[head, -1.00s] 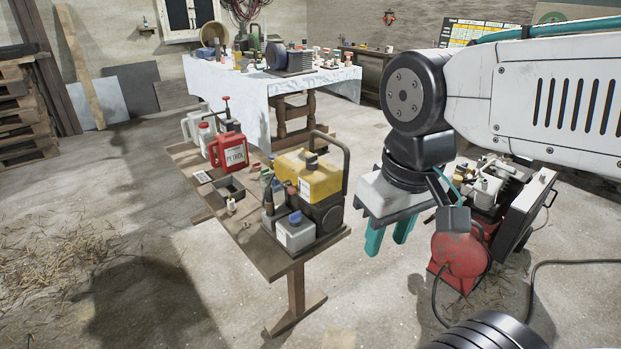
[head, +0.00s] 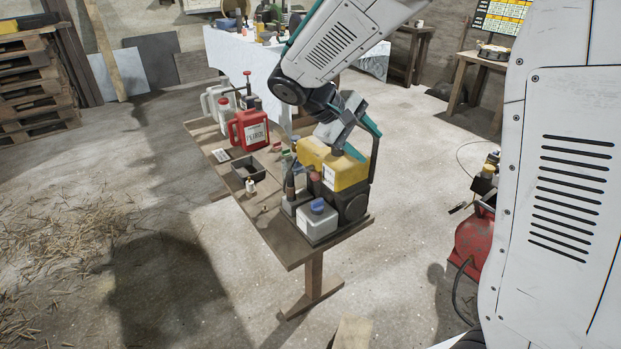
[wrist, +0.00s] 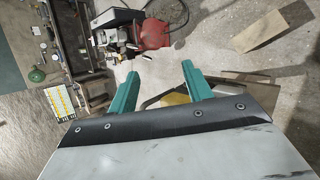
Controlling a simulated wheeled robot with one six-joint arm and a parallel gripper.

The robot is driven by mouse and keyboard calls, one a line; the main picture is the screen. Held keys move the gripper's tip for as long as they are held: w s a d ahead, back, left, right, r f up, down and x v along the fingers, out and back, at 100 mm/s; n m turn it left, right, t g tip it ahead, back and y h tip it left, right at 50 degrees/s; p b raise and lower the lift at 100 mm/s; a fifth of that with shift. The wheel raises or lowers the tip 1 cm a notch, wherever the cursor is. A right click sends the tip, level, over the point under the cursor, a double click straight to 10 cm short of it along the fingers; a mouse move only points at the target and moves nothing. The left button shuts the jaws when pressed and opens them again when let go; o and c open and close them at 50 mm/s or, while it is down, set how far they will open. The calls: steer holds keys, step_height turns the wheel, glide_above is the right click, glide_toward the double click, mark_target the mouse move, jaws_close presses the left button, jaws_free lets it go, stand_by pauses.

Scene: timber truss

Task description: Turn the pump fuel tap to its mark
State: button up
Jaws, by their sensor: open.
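The pump, with a yellow tank (head: 340,174) and a black body, stands at the near end of the wooden bench. A small white container with a blue cap (head: 317,222) is at its front. I cannot make out the fuel tap or its mark. My gripper (head: 362,140) is just above or behind the yellow tank in the head view, and I cannot tell if it touches. A bit of yellow (wrist: 176,99) shows by the right finger.
A red petrol can (head: 249,131), a pale canister and a dark tray (head: 248,169) stand further along the bench (head: 275,248). A red machine (head: 474,245) with a cable is on the floor at right. A cloth-covered table (head: 235,65) stands behind.

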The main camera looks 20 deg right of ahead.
steer(key=w+a+f+n+t+h, duration=0.2)
steer(key=w+a+f+n+h, duration=0.3)
steer(key=w+f, duration=0.7)
steer(key=n+t, duration=0.2)
steer(key=t, duration=0.2)
glide_toward(311, 177)
steer(key=d+f, duration=0.1)
steer(key=d, duration=0.2)
steer(key=x, duration=0.3)
steer(key=w+x, duration=0.1)
steer(key=x, duration=0.3)
steer(key=shift+a, duration=0.15)
steer(key=c, duration=1)
